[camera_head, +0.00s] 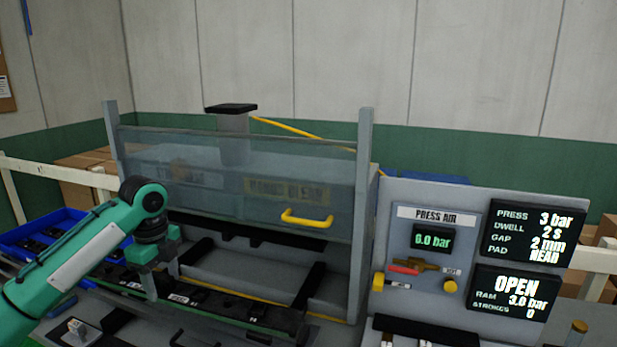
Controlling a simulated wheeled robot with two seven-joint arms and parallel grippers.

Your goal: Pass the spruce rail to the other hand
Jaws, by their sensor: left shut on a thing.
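A long dark rail (222,309), which I take to be the spruce rail, runs slantwise from the lower left toward the lower middle in front of the press. It carries small dark pieces and a white label. My left gripper (152,288) comes in from the left, points down and is shut on the rail near its left part. The fingers partly cover the rail there. I cannot tell whether the rail rests on the bench or is lifted. My right gripper is not in view.
A press with a clear guard (240,190) and yellow handle (307,219) stands behind the rail. A blue bin (45,238) with dark parts is at left. Cardboard boxes and fence rails stand behind.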

